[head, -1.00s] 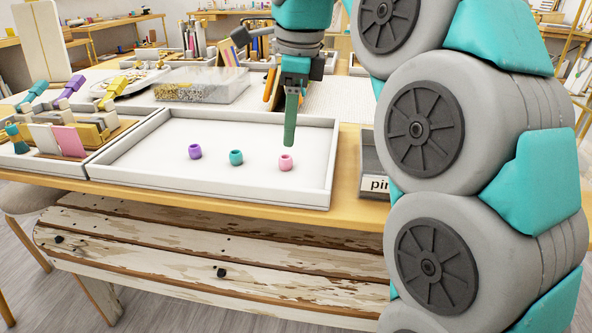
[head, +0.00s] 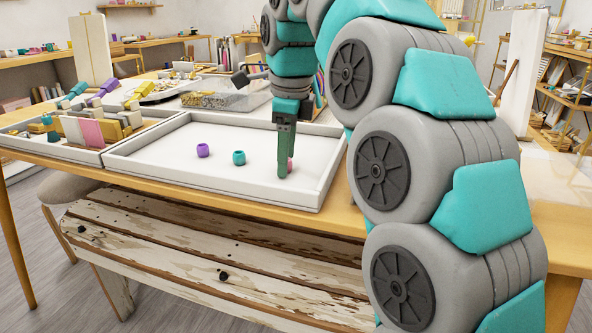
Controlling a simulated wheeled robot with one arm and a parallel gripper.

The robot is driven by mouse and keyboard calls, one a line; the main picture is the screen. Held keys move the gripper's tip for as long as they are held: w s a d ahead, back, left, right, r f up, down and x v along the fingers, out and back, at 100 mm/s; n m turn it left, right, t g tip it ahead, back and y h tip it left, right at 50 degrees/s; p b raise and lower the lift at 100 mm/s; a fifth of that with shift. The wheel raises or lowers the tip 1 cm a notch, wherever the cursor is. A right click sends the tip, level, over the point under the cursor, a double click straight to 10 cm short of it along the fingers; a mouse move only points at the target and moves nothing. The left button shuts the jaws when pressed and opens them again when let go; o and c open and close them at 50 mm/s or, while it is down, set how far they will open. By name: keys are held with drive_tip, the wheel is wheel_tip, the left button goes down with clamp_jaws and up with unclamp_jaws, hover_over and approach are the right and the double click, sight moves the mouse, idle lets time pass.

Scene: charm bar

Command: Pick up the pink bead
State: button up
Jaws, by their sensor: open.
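The pink bead (head: 291,164) sits in the white tray (head: 140,164), toward its right side. Only a thin pink strip of it shows, as my gripper (head: 283,172) covers most of it. My gripper points straight down with its fingertips low over the tray floor, at the bead. It is open, but from this side I see mainly one green finger. I cannot tell whether the fingers stand around the bead or in front of it.
A teal bead (head: 239,157) and a purple bead (head: 203,150) sit in the same tray, left of my gripper. A clear box (head: 222,100) stands behind the tray. A tray of tools and cards (head: 75,150) is at left.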

clamp_jaws()
idle(0.4)
drive_tip(key=shift+r, duration=0.1)
